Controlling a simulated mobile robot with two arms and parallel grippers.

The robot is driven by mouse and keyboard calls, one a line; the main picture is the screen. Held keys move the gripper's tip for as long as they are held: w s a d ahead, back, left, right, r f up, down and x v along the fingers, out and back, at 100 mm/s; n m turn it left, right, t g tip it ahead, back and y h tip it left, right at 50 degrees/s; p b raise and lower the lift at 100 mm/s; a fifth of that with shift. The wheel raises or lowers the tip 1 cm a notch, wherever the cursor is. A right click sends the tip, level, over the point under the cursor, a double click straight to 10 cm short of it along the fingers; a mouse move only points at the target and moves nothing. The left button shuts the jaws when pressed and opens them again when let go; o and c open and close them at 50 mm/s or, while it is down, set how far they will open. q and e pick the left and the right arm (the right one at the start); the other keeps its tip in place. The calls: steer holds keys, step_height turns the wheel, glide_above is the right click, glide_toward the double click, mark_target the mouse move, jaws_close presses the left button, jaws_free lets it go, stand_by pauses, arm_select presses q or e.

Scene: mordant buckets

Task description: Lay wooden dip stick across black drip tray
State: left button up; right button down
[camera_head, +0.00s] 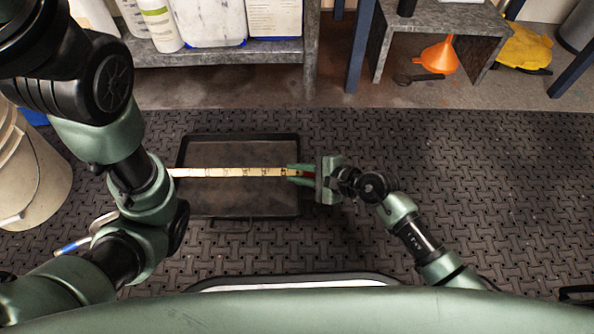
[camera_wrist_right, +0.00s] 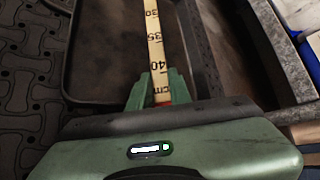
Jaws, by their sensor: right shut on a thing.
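The wooden dip stick (camera_head: 225,172) is a pale, flat stick with dark scale marks. It lies level over the black drip tray (camera_head: 240,202), running left to right. My right gripper (camera_head: 297,172) is shut on the stick's right end, near the tray's right rim. In the right wrist view, the fingers (camera_wrist_right: 153,90) pinch the stick (camera_wrist_right: 154,42) beside its "40 cm" mark, with the tray (camera_wrist_right: 90,68) beneath. The stick's left end is hidden behind my left arm. I cannot tell whether the stick touches the tray rims. My left gripper is not in view.
A pale bucket (camera_head: 40,185) stands at the left. A grey shelf (camera_head: 225,55) with bottles and containers is at the back. An orange funnel (camera_head: 438,57) lies under a small grey stand (camera_head: 450,25). The patterned rubber mat (camera_head: 490,190) is clear at the right.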

steer(key=c, duration=1.2)
jaws_free()
steer(key=p+v, duration=0.4)
steer(key=v, duration=0.4)
steer(key=shift+p, duration=0.35)
steer(key=shift+a, duration=0.15)
